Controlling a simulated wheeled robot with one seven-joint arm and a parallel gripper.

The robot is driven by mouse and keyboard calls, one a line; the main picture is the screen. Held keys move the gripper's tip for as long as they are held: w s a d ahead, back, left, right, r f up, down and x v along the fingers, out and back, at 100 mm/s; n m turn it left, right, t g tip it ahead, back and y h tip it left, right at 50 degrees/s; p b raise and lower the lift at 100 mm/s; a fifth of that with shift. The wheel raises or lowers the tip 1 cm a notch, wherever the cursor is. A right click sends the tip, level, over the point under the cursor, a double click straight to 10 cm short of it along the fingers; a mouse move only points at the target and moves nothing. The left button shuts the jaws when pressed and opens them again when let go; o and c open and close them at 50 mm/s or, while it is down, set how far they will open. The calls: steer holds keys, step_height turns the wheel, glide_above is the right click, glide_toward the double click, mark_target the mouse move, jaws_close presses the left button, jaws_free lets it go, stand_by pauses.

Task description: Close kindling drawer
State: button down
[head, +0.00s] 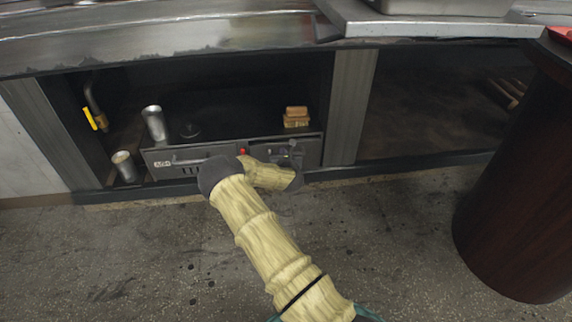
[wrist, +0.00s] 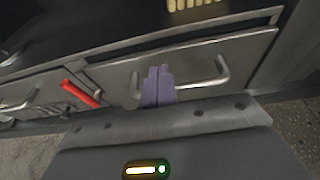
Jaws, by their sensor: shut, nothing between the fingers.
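The drawer at the right of the low metal unit, which I take to be the kindling drawer (wrist: 205,60), has a grey front with a curved bar handle (wrist: 222,72). In the head view its front (head: 312,152) is partly covered by my gripper. My gripper also shows in the head view (head: 290,150).
Left of it is a drawer labelled ASH (head: 180,160), with a red lever (wrist: 80,93) between the two. Metal cans (head: 154,123) and tan blocks (head: 296,116) stand around the unit. A dark round barrel (head: 515,190) is at the right; the floor in front is clear.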

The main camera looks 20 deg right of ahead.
steer(key=p+v, duration=0.5)
steer(key=v, duration=0.6)
steer(key=shift+s+p, duration=0.2)
steer(key=shift+p, duration=0.1)
steer(key=c, duration=1.7)
jaws_free()
steer(key=shift+s+d+f, duration=0.15)
steer(key=shift+d+f, duration=0.1)
steer(key=shift+f, duration=0.15)
steer(key=shift+o, duration=0.8)
step_height(320, 180, down, 7)
steer(key=s+m+y, duration=0.1)
steer(key=s+m, duration=0.1)
steer(key=shift+d+r+b, duration=0.15)
steer(key=shift+d+b, duration=0.05)
steer(key=shift+b, duration=0.25)
steer(key=s+a+f+m+t+y+b, duration=0.1)
steer(key=s+a+f+m+t+b, duration=0.15)
steer(key=f+m, duration=0.5)
steer(key=r+m+t+h, duration=0.1)
steer(key=m, duration=0.2)
steer(key=d+r+m+t+h, duration=0.1)
steer(key=r+m, duration=0.1)
steer(key=d+r+m+t+h, duration=0.1)
steer(key=r+m, duration=0.1)
steer(key=m, duration=0.1)
steer(key=shift+s+d+m, duration=0.1)
steer(key=shift+d+m, duration=0.1)
steer(key=shift+m, duration=0.15)
